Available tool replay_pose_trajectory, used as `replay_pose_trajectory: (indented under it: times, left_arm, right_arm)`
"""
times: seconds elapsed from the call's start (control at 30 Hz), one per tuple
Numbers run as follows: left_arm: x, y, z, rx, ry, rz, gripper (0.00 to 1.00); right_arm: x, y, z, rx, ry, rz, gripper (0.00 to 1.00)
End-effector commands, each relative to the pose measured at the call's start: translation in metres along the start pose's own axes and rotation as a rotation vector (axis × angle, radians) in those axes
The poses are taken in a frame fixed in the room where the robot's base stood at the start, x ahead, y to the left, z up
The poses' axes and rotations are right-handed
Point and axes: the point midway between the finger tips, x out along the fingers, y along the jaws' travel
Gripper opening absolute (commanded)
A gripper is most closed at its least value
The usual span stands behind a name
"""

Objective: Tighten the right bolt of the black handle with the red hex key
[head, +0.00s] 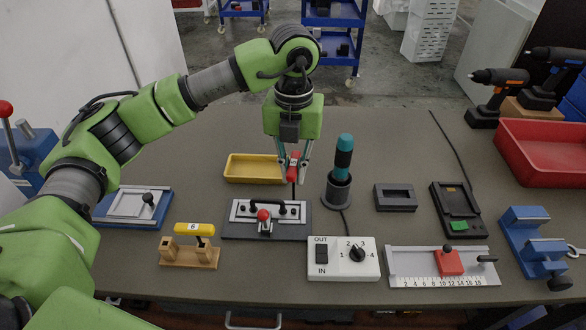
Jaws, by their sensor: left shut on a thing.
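My left gripper (294,158) points down above the back right part of a black-based fixture and is shut on the red hex key (292,168). The key is upright, and its thin dark shaft points down toward the right end of the black handle (264,204). The handle lies across a light metal plate on the dark base (240,233). A red-knobbed lever (263,216) stands in front of the handle. The right bolt is too small to make out, and I cannot tell whether the key tip touches it. My right gripper is not in view.
A yellow tray (240,179) lies behind the fixture. A teal-handled tool in a dark holder (338,190) stands close on the right. A white switch box (338,266) and a wooden stand with a yellow handle (190,252) are in front. The table behind the teal tool is clear.

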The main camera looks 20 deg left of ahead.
Motion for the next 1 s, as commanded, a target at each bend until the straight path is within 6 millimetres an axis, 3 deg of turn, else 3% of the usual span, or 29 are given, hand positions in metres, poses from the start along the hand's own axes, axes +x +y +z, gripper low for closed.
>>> replay_pose_trajectory:
  times: [1.0]
  left_arm:
    - [-0.0001,-0.0018,0.0005,-0.738,0.000,-0.014,0.00]
  right_arm:
    - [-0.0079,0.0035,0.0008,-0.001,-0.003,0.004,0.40]
